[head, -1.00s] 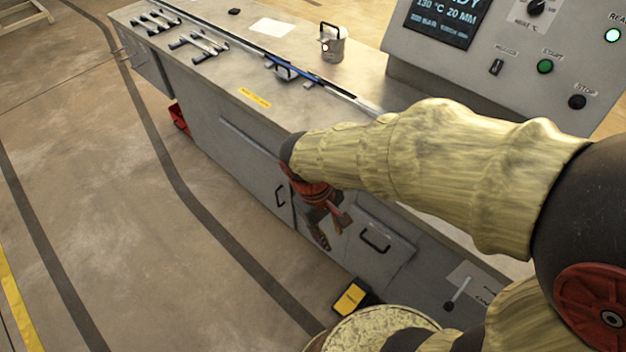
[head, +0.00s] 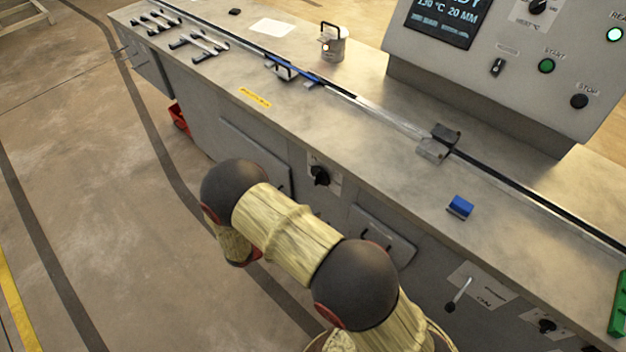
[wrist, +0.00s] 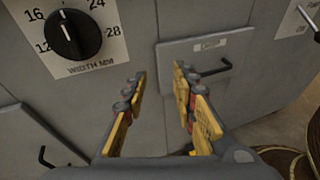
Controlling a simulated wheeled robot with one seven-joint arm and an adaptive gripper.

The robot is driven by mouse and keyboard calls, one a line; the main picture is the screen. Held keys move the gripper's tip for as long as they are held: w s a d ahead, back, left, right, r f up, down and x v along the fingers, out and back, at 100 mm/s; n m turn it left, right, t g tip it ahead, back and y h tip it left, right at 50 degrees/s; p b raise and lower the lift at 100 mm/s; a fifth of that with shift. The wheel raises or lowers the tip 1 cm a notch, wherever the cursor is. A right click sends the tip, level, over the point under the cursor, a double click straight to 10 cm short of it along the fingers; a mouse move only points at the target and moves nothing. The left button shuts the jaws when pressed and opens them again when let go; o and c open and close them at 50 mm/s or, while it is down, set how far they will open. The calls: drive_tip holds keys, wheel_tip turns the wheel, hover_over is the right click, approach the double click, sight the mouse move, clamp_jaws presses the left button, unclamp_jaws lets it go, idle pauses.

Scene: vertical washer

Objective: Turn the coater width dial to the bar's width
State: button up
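The width dial (wrist: 72,35) is a black round knob on a white plate marked "WIDTH MM" at the upper left of the wrist view. 12, 16, 24 and 28 are readable; the top of the scale is cut off. A small pale mark is near the knob's top edge. The dial also shows on the cabinet front in the head view (head: 320,175). My gripper (wrist: 160,76) is open and empty, apart from the dial, below and right of it. My arm hides the gripper in the head view. The control screen (head: 448,16) reads 20 MM.
A drawer panel with a black handle (wrist: 212,70) lies beyond my fingers. A long rail with a blue section (head: 300,76) runs along the bench top. A blue block (head: 460,207) and a metal can (head: 333,44) stand on it. A lever (head: 458,294) juts from the front.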

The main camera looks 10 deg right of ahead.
sight(315, 178)
drive_tip(key=w+a+r+n+t, duration=0.4)
drive_tip(key=w+r+t, duration=0.15)
drive_tip(key=w, duration=0.45)
drive_tip(key=shift+h, duration=0.3)
drive_tip(key=shift+f+b+x, duration=0.15)
drive_tip(key=shift+b+x, duration=0.35)
drive_tip(key=shift+x, duration=1.35)
drive_tip(key=shift+f+b+x, duration=0.2)
drive_tip(key=shift+b+x, duration=0.25)
drive_tip(key=shift+x, duration=1.4)
drive_tip(key=shift+c, duration=0.4)
clamp_jaws()
